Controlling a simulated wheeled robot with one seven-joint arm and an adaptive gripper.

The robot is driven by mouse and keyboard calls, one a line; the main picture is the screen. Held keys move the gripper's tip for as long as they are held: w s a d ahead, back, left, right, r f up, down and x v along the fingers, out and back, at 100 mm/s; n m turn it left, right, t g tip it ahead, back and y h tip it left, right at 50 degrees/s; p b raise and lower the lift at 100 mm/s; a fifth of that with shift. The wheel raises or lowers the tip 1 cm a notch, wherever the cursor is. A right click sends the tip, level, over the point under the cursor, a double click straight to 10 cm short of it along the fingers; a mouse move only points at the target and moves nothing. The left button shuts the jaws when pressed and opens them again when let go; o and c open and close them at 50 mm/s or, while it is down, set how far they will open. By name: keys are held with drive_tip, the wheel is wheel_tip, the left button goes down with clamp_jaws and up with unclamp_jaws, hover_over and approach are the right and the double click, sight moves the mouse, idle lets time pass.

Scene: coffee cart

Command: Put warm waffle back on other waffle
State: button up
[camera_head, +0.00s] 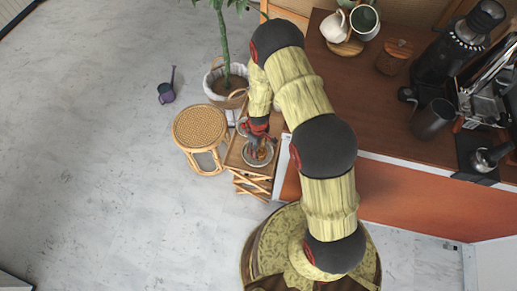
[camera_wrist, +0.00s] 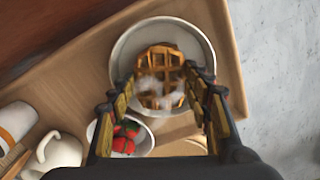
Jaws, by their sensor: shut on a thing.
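A golden-brown waffle (camera_wrist: 160,60) shows in the wrist view over a round grey plate (camera_wrist: 205,48), with pale wisps like steam in front of it. My gripper (camera_wrist: 160,82) has a finger on each side of the waffle and is shut on it. I cannot tell whether the waffle touches the plate or whether another waffle lies beneath it. In the head view my gripper (camera_head: 258,139) points down just above the plate (camera_head: 247,162) on the small wooden cart.
A white bowl (camera_wrist: 147,142) with strawberries stands below the plate in the wrist view, near a white jug (camera_wrist: 60,152) and a cup (camera_wrist: 16,120). In the head view, a wicker stool (camera_head: 200,124) and a potted plant (camera_head: 222,82) are beside the wooden cart (camera_head: 255,184).

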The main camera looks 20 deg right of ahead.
drive_tip(key=shift+f, duration=0.1)
drive_tip(key=o, duration=1.2)
drive_tip(key=shift+o, duration=0.2)
wheel_tip(320, 180, up, 12)
drive_tip(key=p, duration=0.5)
wheel_tip(320, 180, up, 15)
drive_tip(key=m+t, duration=0.1)
hover_over(259, 149)
drive_tip(key=w, duration=0.2)
drive_tip(key=s+r+m+t, duration=0.1)
drive_tip(key=s+r, duration=0.1)
drive_tip(key=r, duration=0.6)
drive_tip(key=s+r+m+t, duration=0.1)
drive_tip(key=s+r, duration=0.2)
drive_tip(key=r, duration=0.6)
drive_tip(key=s+r+m+t, duration=0.2)
drive_tip(key=s+r+m, duration=0.1)
drive_tip(key=s+r, duration=1.3)
drive_tip(key=s, duration=0.3)
drive_tip(key=shift+s+m+t, duration=0.25)
drive_tip(key=shift+m+t, duration=0.05)
drive_tip(key=shift+m, duration=0.1)
